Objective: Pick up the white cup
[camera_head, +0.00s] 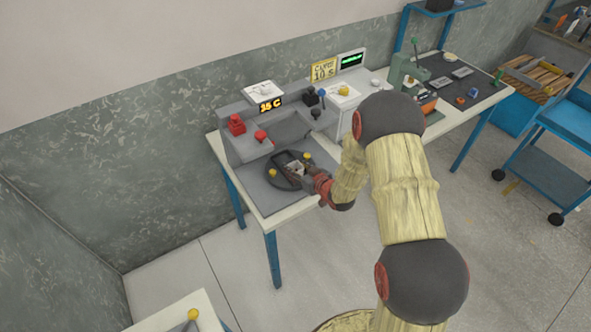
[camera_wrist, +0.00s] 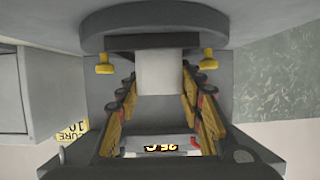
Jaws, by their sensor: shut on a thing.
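The white cup (camera_head: 297,167) is small and pale, over the dark round plate (camera_head: 271,181) on the workbench in the head view. My gripper (camera_head: 291,165) reaches it from the right, and its dark fingers partly cover it. In the wrist view the white cup (camera_wrist: 160,75) sits between the two fingers of my gripper (camera_wrist: 158,78), which are shut on its sides. I cannot tell whether the cup touches the plate or is held just above it.
Two yellow knobs (camera_head: 307,155) stand at the plate. Behind it is a grey console with red knobs (camera_head: 236,124) and a "35 C" display (camera_head: 270,104). A green press (camera_head: 405,70) stands on the bench farther right. A blue cart (camera_head: 545,170) stands at the far right.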

